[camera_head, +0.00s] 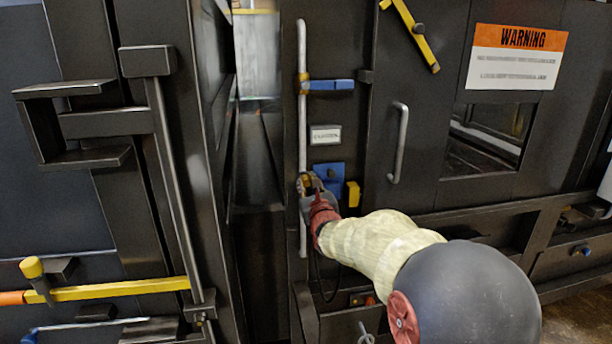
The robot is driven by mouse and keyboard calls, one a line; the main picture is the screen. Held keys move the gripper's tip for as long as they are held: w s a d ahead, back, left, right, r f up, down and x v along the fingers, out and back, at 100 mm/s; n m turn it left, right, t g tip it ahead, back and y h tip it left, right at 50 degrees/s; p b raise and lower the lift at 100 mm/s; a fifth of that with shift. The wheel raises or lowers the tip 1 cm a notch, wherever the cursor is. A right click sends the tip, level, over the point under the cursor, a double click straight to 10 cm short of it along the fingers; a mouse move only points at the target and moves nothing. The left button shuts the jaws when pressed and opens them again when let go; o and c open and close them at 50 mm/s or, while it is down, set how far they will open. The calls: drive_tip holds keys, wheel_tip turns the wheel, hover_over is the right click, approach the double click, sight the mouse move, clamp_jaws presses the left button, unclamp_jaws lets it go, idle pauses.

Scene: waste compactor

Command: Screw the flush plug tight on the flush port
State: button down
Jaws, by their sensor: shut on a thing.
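My gripper (309,183) is at the dark panel's white vertical pipe, seen from behind and small. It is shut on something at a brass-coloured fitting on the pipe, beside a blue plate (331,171). The flush plug is not clearly visible; my fingers and wrist cover most of that spot. The flush port cannot be told apart from the fitting there. Whether the plug sits flush or tilted cannot be told.
A blue valve handle (331,85) is higher on the white pipe (302,130). A yellow block (352,194) is close right of my gripper. A grey door handle (398,143) stands further right. A narrow gap opens left of the panel.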

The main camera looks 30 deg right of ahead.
drive_tip(key=shift+r+m+p, duration=0.3)
drive_tip(key=shift+r+p, duration=0.2)
drive_tip(key=shift+p, duration=2.65)
drive_tip(key=shift+f, duration=0.1)
drive_tip(key=c, duration=1.8)
unclamp_jaws()
drive_tip(key=shift+s+a, duration=0.1)
drive_tip(key=shift+c, duration=0.2)
drive_tip(key=o, duration=0.3)
drive_tip(key=shift+f, duration=0.3)
drive_tip(key=shift+c, duration=0.4)
